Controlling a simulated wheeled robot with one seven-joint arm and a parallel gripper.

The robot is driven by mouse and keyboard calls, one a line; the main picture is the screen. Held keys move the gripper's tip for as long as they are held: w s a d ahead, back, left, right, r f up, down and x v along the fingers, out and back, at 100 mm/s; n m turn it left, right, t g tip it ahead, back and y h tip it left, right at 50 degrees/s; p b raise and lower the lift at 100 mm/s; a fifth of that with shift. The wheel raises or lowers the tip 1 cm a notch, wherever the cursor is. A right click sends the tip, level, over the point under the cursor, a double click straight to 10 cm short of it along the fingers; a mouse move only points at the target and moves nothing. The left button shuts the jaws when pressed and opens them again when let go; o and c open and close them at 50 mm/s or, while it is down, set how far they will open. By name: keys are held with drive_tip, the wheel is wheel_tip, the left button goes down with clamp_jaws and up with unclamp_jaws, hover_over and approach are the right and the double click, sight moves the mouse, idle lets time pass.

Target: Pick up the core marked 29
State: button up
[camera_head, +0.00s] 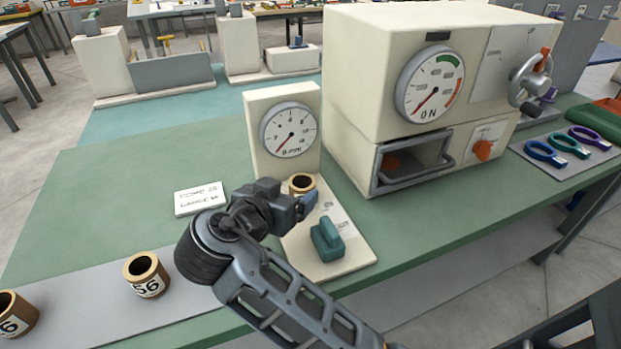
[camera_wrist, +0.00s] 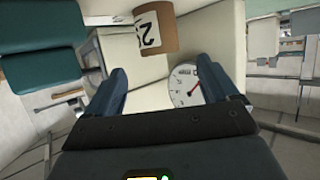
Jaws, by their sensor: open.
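A tan core (camera_head: 302,182) stands on the cream gauge stand (camera_head: 345,258), just behind my gripper; its lower part is hidden in the head view. In the wrist view the core (camera_wrist: 156,30) is just past the fingertips, near the top, with a white label. A turned "2" shows on the label; the other digit is only partly visible. My gripper (camera_head: 304,206) is open and empty, pointing at the core. In the wrist view its two blue fingers (camera_wrist: 163,85) are spread apart with nothing between them.
The stand has a round dial (camera_head: 289,130) and a teal block (camera_head: 327,239). A core marked 56 (camera_head: 147,276) and another core (camera_head: 14,314) stand on a grey strip at front left. A white card (camera_head: 200,198) lies left of the stand. A large cream machine (camera_head: 350,70) rises at right.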

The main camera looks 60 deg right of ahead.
sight(306, 181)
drive_tip(key=shift+f+p+x, duration=0.15)
drive_tip(key=shift+p+x, duration=0.35)
drive_tip(key=shift+x, duration=1.4)
drive_tip(key=shift+f+p+x, duration=0.1)
drive_tip(key=shift+p+x, duration=0.35)
drive_tip(key=shift+x, duration=1.45)
drive_tip(key=shift+a, duration=0.1)
drive_tip(key=c, duration=1)
